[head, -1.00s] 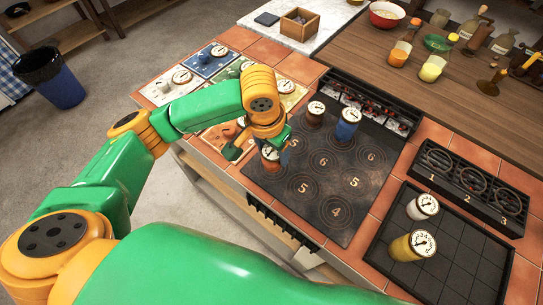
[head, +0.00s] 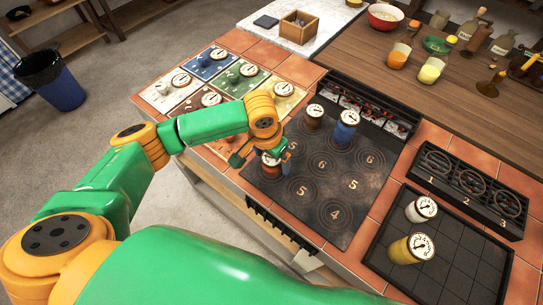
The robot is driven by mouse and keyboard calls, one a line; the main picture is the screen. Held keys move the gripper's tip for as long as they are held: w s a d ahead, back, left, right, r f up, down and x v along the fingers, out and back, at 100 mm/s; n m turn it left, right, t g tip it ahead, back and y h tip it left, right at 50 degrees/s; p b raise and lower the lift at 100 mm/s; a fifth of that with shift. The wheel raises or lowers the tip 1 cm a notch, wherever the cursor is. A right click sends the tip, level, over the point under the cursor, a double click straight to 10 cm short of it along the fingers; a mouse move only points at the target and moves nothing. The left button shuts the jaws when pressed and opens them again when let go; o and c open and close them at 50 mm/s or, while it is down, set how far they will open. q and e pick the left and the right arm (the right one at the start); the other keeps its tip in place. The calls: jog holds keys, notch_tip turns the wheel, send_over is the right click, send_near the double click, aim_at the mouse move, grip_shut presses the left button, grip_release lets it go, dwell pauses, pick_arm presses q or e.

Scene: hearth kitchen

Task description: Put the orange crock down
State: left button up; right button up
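The orange crock (head: 269,171), with a white dial on its lid, is at the left corner of the dark hob (head: 322,209). My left gripper (head: 275,156) comes down over it from above, with a finger close against its right side. It appears shut on the crock; the far finger is hidden. The crock looks upright and at or just above the hob surface; I cannot tell if its base touches. My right gripper is not in view.
A brown crock (head: 314,117) and a blue crock (head: 346,127) stand at the hob's back. A white crock (head: 421,209) and a yellow crock (head: 407,250) stand on the dark gridded tray (head: 455,265). Coloured tiles (head: 212,62) lie left of the hob. The hob's middle and front are clear.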

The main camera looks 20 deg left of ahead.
aim_at(267, 164)
pick_arm(q)
notch_tip(267, 164, up, 12)
jog(key=s, duration=0.1)
jog(key=shift+s+a+p, duration=0.25)
jog(key=shift+s+p, duration=0.1)
jog(key=shift+p, duration=0.05)
